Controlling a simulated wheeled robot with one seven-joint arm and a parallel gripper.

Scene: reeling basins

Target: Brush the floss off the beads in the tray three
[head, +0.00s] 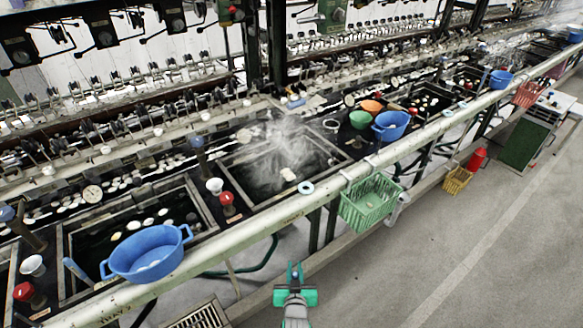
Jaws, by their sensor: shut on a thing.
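My gripper (295,272) is at the bottom centre, over the floor in front of the basins. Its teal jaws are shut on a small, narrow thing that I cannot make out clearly. Dark sunken basins run along the bench. The middle basin (235,168) steams, and one pale lump (289,174) shows in it. The left basin (68,248) holds several pale oval pieces (150,222). Floss on the pieces is too small to see.
A pale rail (265,218) runs between my gripper and the basins. A blue tub (148,252) sits at the left, with another blue tub (391,125) farther right. A green basket (370,202) hangs on the rail. The right floor is clear.

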